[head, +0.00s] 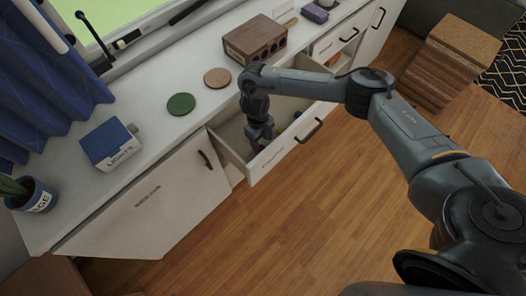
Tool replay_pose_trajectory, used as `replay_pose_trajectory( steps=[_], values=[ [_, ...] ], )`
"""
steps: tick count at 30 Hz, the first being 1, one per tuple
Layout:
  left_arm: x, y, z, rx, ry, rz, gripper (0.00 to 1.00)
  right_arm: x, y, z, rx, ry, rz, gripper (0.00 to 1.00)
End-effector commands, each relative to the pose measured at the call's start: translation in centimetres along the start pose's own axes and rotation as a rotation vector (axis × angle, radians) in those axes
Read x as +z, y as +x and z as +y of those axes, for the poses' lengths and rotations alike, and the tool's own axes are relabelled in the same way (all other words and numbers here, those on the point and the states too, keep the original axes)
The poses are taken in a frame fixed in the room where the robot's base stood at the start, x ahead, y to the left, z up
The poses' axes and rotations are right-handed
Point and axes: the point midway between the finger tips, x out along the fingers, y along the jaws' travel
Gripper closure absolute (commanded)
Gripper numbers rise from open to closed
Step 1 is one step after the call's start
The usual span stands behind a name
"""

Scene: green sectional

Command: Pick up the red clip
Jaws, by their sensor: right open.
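My right gripper (260,147) points down into an open white drawer (283,152) below the counter. It is open, and its fingertips are low inside the drawer, small and dark in the picture. I cannot make out a red clip for certain. A tiny orange-red spot (297,141) shows by the drawer's front panel, too small to identify. The gripper and wrist hide part of the drawer floor. My left gripper is not in view.
The counter holds a green disc (181,104), a tan disc (217,78), a brown block with holes (255,40), a blue-and-white box (110,144) and a potted plant (35,194). Another drawer (335,43) stands open to the right. The wooden floor (270,230) is clear.

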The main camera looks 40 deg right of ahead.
Motion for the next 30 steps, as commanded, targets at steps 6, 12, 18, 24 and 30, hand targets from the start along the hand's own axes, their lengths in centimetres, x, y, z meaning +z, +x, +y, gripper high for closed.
replay_pose_trajectory(
  steps=[6, 12, 18, 24, 30],
  values=[
    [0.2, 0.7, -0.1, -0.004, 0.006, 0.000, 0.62, 0.0, 1.5, 0.1, 0.001, 0.001, 0.002, 0.43],
    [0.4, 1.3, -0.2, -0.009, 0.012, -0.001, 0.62, -0.1, 3.9, 0.0, 0.000, 0.002, 0.004, 0.43],
    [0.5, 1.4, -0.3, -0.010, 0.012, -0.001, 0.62, 0.0, 5.2, 0.0, 0.000, 0.001, 0.000, 0.43],
    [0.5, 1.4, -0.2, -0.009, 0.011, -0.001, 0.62, 0.0, 5.2, 0.0, 0.000, 0.000, 0.000, 0.46],
    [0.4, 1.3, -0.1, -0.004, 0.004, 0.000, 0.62, 0.0, 5.2, 0.0, 0.001, 0.000, 0.000, 0.76]
  ],
)
